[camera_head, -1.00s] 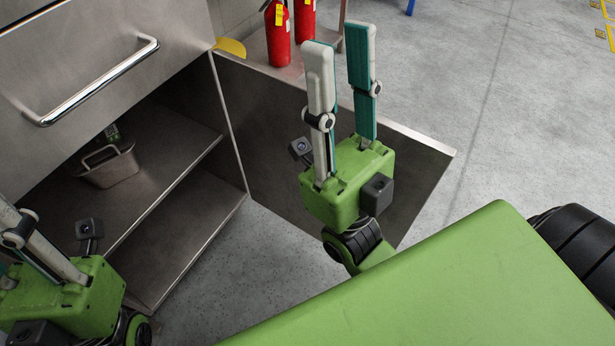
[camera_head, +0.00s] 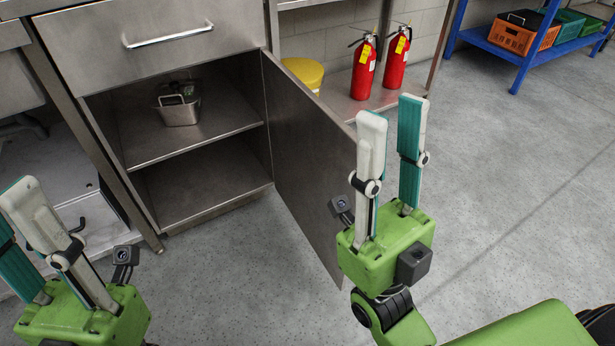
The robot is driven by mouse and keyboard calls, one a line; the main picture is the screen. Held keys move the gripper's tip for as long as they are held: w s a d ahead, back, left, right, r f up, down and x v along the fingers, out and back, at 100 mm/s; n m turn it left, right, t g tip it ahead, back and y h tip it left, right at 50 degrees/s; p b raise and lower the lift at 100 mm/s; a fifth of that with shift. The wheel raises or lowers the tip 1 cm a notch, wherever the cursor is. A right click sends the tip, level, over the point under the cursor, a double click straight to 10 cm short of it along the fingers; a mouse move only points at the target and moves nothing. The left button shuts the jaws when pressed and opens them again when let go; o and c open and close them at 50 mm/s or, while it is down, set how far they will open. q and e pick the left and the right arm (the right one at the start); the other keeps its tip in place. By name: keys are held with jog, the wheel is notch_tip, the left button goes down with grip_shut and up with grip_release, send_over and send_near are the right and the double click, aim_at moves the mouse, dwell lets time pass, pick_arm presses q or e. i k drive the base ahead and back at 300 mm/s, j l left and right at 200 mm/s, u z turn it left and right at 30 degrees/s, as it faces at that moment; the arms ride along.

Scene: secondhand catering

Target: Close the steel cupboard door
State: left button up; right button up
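The steel cupboard door (camera_head: 305,150) stands wide open, hinged at the right side of the cupboard and swung out toward me. The cupboard's inside shows a middle shelf (camera_head: 190,142) and a bottom shelf. My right gripper (camera_head: 392,112) is open and empty, its fingers pointing up and away. It stands to the right of the door in the picture and covers part of its free edge; I cannot tell whether they touch. My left gripper (camera_head: 20,200) is at the lower left, open and empty, with its fingers apart, left of the cupboard opening.
A metal container (camera_head: 180,112) sits on the middle shelf. A drawer with a bar handle (camera_head: 168,36) is above. Red fire extinguishers (camera_head: 363,70) and a yellow bucket (camera_head: 304,74) stand behind the door. A blue rack (camera_head: 490,42) with crates is at the back right. The floor is clear.

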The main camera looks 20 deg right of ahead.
aim_at(314, 151)
jog(key=l+u, duration=0.3)
jog(key=l, duration=0.4)
jog(key=l+u, duration=0.25)
jog(key=l, duration=0.5)
jog(key=k+l+u, duration=0.1)
jog(key=l+u, duration=0.2)
jog(key=l, duration=0.4)
jog(key=l+u, duration=0.4)
jog(key=l, duration=0.45)
jog(key=k+l+u, duration=0.15)
jog(key=l+u, duration=0.15)
jog(key=u, duration=0.15)
